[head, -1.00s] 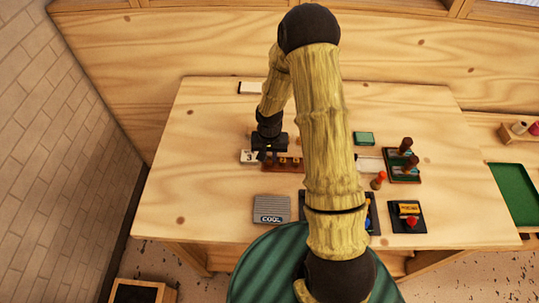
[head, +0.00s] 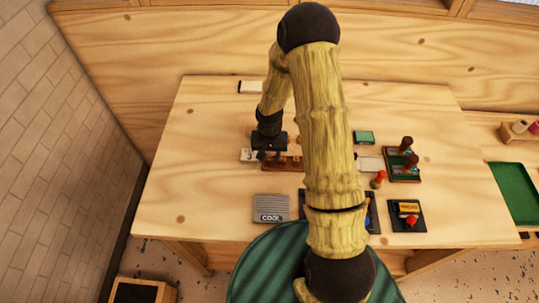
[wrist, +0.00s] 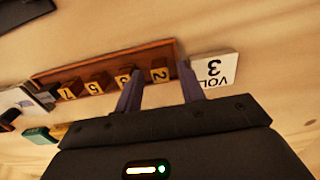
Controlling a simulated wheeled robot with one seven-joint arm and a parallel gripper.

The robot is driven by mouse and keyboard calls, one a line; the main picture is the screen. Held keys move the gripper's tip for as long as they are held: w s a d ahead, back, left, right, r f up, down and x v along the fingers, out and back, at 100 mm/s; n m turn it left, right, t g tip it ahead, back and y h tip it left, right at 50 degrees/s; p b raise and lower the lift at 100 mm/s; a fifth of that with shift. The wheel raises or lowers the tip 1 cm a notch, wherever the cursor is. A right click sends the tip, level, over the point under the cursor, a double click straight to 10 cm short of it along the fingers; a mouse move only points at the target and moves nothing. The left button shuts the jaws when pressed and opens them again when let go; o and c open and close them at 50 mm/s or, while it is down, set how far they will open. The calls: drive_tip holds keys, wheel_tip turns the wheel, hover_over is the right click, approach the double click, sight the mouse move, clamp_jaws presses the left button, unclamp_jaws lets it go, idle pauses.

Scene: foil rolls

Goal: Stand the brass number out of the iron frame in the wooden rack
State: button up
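The wooden rack (head: 270,166) lies on the table, mostly under my gripper in the head view. In the wrist view the rack (wrist: 60,76) holds a row of brass number blocks. They look like a 7 (wrist: 69,91), a 5 (wrist: 94,87), a 3 (wrist: 123,77) and a 2 (wrist: 160,75). The 2 stands at the row's right end. My gripper (head: 269,156) is low over the rack. In the wrist view my gripper (wrist: 160,72) has its fingers apart, either side of the 2 with gaps.
A white card marked VOL 3 (wrist: 213,68) lies at the rack's end, close to one finger. A grey COOL plate (head: 271,208) lies in front. A red-topped peg (head: 378,180), a stamp tray (head: 403,178) and a black tray (head: 407,226) are to the right.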

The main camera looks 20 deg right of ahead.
sight(269, 158)
wheel_tip(269, 158, up, 12)
drive_tip(key=b, duration=0.2)
drive_tip(key=shift+f, duration=0.15)
idle(0.5)
drive_tip(key=s+r+n+t, duration=0.1)
drive_tip(key=s+r, duration=0.3)
drive_tip(key=s, duration=0.3)
drive_tip(key=s+r+n+t, duration=0.1)
drive_tip(key=s+r+n, duration=0.1)
drive_tip(key=s+r, duration=0.2)
drive_tip(key=s, duration=0.3)
drive_tip(key=shift+s+n+t, duration=0.2)
drive_tip(key=shift+n+t, duration=0.1)
drive_tip(key=shift+r, duration=0.1)
